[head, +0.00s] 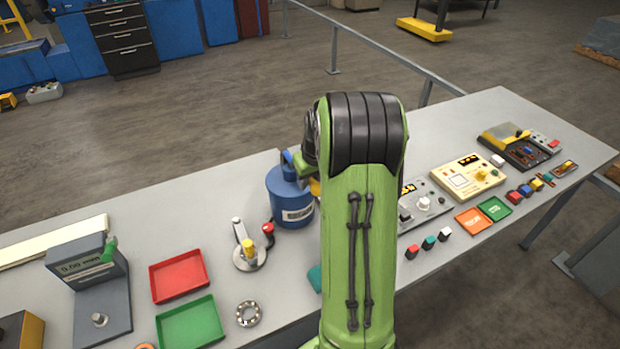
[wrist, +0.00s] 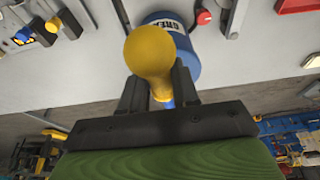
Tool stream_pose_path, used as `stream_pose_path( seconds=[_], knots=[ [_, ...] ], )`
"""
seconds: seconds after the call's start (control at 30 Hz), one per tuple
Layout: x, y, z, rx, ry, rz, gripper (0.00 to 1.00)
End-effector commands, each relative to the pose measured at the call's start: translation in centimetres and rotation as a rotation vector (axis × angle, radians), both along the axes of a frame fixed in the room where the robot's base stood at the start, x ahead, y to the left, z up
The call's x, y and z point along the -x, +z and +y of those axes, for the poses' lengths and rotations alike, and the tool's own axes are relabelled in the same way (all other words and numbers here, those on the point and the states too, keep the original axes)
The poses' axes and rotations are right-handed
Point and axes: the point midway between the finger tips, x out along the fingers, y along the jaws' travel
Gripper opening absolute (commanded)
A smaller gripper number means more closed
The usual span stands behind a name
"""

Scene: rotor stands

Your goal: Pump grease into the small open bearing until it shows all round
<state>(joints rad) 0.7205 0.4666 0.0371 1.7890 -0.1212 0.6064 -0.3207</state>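The small open bearing (head: 249,313), a metal ring with its balls showing, lies flat on the bench beside the green tray in the head view; I cannot make out any grease in it. The blue grease pot (head: 291,197) stands upright further back, partly behind my arm. Its labelled side shows in the wrist view (wrist: 178,38). My gripper (wrist: 160,92) has its black fingers on either side of the neck of a yellow bulb-ended piece (wrist: 150,52), and seems shut on it. The bulb overlaps the pot in that view. My arm hides most of the gripper in the head view.
A red tray (head: 179,276) and a green tray (head: 190,324) lie left of the bearing. A small stand (head: 249,255) with a yellow knob is between them and the pot. A grey gauge unit (head: 90,280) stands at left. Yellow and grey devices (head: 467,178) fill the right side.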

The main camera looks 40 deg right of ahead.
Motion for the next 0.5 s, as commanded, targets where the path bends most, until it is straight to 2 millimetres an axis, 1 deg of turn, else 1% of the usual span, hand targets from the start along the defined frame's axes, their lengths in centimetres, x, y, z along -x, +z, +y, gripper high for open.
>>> stream_pose_path(
  seconds=[0.17, 0.5],
  knots=[
    [0.0, -0.3, 0.0, 0.000, 0.000, -0.001, 0.13],
    [0.0, -1.8, 0.0, 0.000, 0.001, -0.001, 0.13]
  ],
)
